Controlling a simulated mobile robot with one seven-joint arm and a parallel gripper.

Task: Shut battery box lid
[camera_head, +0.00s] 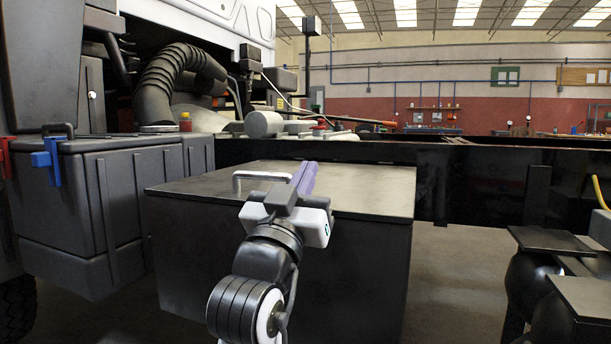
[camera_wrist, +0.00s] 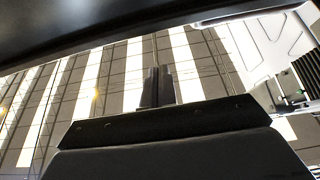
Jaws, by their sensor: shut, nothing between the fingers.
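The battery box (camera_head: 280,270) is a dark box in the middle of the head view. Its dark, flat lid (camera_head: 370,190) lies level across the top, with no clear gap along the visible front edge. A silver bar handle (camera_head: 262,176) stands on the lid's left part. My gripper (camera_head: 306,178), with purple fingers, is shut and empty. It appears in front of the lid, just right of the handle; whether it touches the lid is unclear. The wrist view shows the shut fingers (camera_wrist: 157,88) against the ceiling. My wrist hides part of the lid's front edge and box front.
A grey ribbed box (camera_head: 130,190) with blue and red latches stands close on the left. A black chassis rail (camera_head: 470,185) runs behind the battery box. Dark rounded parts with flat plates (camera_head: 550,240) stand at right. A dark surface (camera_wrist: 90,25) crosses the top of the wrist view.

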